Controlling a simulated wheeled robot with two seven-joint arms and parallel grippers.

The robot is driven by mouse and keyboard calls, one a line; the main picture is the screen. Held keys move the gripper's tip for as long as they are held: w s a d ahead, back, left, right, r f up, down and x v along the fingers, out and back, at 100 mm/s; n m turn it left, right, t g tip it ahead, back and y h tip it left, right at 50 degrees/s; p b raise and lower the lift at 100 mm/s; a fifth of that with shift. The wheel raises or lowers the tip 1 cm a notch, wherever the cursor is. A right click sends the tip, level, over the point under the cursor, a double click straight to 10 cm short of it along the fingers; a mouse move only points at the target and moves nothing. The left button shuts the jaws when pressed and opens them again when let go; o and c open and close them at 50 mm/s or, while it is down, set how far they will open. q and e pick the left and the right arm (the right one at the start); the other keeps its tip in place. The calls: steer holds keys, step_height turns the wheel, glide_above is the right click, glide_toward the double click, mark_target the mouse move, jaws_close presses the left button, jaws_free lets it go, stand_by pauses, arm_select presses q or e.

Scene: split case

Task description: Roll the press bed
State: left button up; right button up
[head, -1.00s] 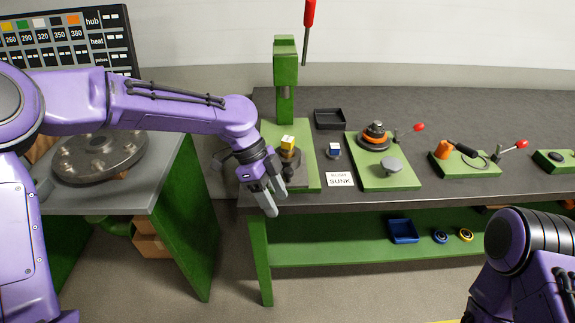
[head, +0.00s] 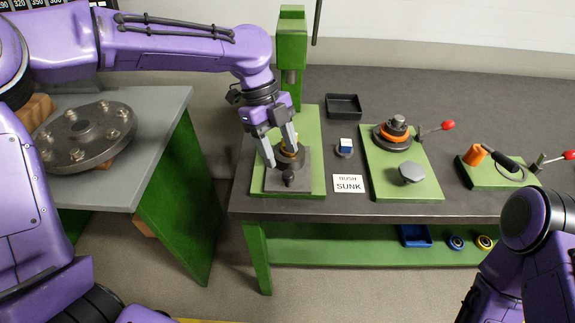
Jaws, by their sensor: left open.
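The green press (head: 291,60) stands at the back left of the bench, its red-ended lever now cut off above. Its grey bed (head: 274,183) sits low on the green base plate (head: 312,180), with a dark knob (head: 288,177) at its front. A brass-coloured round part (head: 291,154) is on the bed, partly hidden by my fingers. My left gripper (head: 281,158) is open, pointing down, with its fingers at the bed behind the knob. I cannot tell whether they touch anything. My right arm shows at the lower right; its gripper is out of view.
A card reading "BUSH SUNK" (head: 348,184) lies right of the press. Beyond are a small blue-and-white piece (head: 345,146), a black tray (head: 344,106) and a green fixture (head: 377,178) with a red-knobbed lever (head: 448,125). A flanged disc (head: 85,135) is on the left table.

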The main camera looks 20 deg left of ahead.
mark_target(288, 174)
arm_select(q)
steer(key=x, duration=0.5)
steer(key=shift+w, duration=0.2)
steer(key=shift+s+d+f, duration=0.1)
steer(key=shift+f, duration=0.2)
arm_select(e)
steer(key=shift+w+f, duration=0.1)
steer(key=shift+f, duration=0.05)
